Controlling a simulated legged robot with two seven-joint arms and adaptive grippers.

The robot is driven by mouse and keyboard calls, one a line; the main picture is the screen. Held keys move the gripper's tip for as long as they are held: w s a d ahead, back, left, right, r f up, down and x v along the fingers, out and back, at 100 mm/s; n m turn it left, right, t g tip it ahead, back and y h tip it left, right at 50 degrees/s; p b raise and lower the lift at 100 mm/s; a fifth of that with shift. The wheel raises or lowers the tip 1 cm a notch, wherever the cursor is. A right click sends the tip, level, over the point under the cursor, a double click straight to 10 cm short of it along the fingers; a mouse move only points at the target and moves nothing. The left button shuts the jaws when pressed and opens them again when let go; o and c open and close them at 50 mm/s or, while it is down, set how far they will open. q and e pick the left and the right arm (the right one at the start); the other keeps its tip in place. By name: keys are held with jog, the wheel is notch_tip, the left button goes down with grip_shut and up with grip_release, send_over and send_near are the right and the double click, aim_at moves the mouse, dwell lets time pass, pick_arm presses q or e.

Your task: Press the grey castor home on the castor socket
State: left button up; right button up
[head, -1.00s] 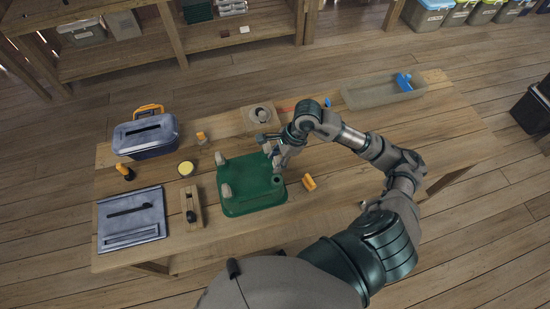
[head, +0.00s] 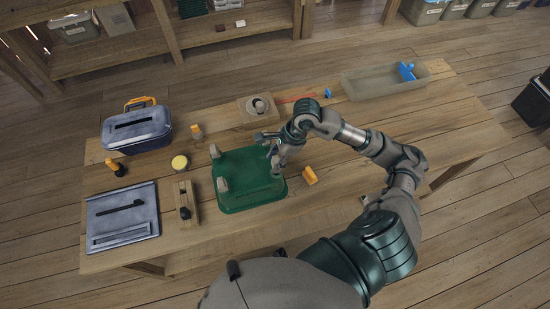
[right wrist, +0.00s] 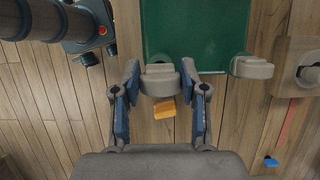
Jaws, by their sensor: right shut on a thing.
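The green bin (head: 250,195) lies bottom up on the table; it also shows in the right wrist view (right wrist: 195,35). Grey castors stand at its two left corners (head: 215,151) (head: 222,185). In the right wrist view another castor (right wrist: 252,67) sits at the far right corner. My right gripper (right wrist: 160,95) is shut on a grey castor (right wrist: 160,82) at the near right corner. The castor socket is hidden beneath, and I cannot tell whether the castor is fully seated. In the head view my right gripper (head: 273,154) partly hides this side. My left gripper is not seen.
A blue-grey toolbox (head: 136,132), a flat grey lid (head: 122,217) and a wooden holder (head: 186,205) lie to the left. A wooden block (head: 246,117) stands behind the bin, and a tray (head: 365,85) at back right. A yellow-orange piece (head: 310,175) lies just right of the bin.

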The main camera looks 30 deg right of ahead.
dwell(0.7)
jog(key=shift+a, duration=0.1)
jog(key=shift+b, duration=0.35)
dwell(0.5)
jog(key=shift+b, duration=0.45)
dwell(0.5)
jog(key=shift+f, duration=0.15)
jog(key=shift+f+b, duration=0.4)
jog(key=shift+b, duration=0.15)
